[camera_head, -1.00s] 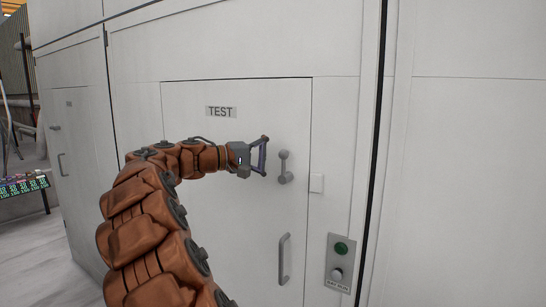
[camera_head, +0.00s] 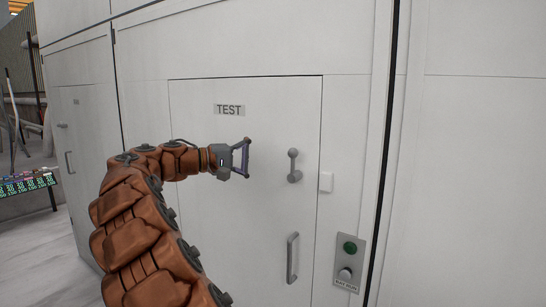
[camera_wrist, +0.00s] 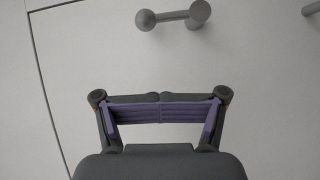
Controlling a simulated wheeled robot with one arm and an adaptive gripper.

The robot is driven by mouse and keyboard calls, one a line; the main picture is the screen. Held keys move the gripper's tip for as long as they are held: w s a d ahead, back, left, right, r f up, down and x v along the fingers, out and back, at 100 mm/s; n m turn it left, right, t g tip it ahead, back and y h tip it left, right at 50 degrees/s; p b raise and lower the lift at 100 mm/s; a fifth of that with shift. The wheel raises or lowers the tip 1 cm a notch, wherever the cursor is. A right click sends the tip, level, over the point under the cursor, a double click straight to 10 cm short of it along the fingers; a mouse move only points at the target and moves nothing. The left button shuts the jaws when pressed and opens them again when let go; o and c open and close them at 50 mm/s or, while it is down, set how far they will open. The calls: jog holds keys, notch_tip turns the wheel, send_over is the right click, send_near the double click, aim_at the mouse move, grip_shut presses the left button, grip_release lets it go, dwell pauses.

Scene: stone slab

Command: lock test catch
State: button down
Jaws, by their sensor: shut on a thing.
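The test catch (camera_head: 294,165) is a small grey lever with a rounded knob end, on the right part of the white door marked TEST (camera_head: 229,110). In the head view it stands upright, its knob above its pivot. In the wrist view the catch (camera_wrist: 172,18) lies across the top, ahead of the fingers. My gripper (camera_head: 246,158) is to the left of the catch and apart from it. In the wrist view the gripper (camera_wrist: 160,108) has its two purple-padded fingers meeting in the middle, with nothing visible between them.
A grey pull handle (camera_head: 292,258) is below the catch on the same door. A white block (camera_head: 326,182) and a panel with a green button (camera_head: 350,247) are to the right. Another door with a handle (camera_head: 69,162) is at the left.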

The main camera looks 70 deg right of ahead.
jog(key=b+v, duration=0.1)
jog(key=v, duration=0.5)
jog(key=shift+a+f, duration=0.2)
jog(key=shift+f, duration=0.35)
jog(key=shift+w, duration=0.1)
jog(key=s+a+f+n+t+y, duration=0.3)
jog(key=a+f, duration=0.7)
jog(key=a, duration=0.5)
jog(key=s+a+f+n+t+y+p, duration=0.1)
jog(key=s+a+f+n+t+y, duration=0.2)
jog(key=a+f, duration=0.7)
jog(key=s+a+f+n+t+y, duration=0.3)
jog(key=s+a+f+y, duration=0.3)
jog(key=a, duration=1.6)
notch_tip(320, 180, down, 4)
jog(key=shift+s+f+n+t+p, duration=0.15)
jog(key=shift+s+n+t+p, duration=0.25)
jog(key=shift+s+t, duration=0.5)
jog(key=c, duration=0.9)
grip_release()
jog(key=shift+s+a+f, duration=0.2)
jog(key=shift+s+a, duration=0.2)
jog(key=shift+a, duration=0.1)
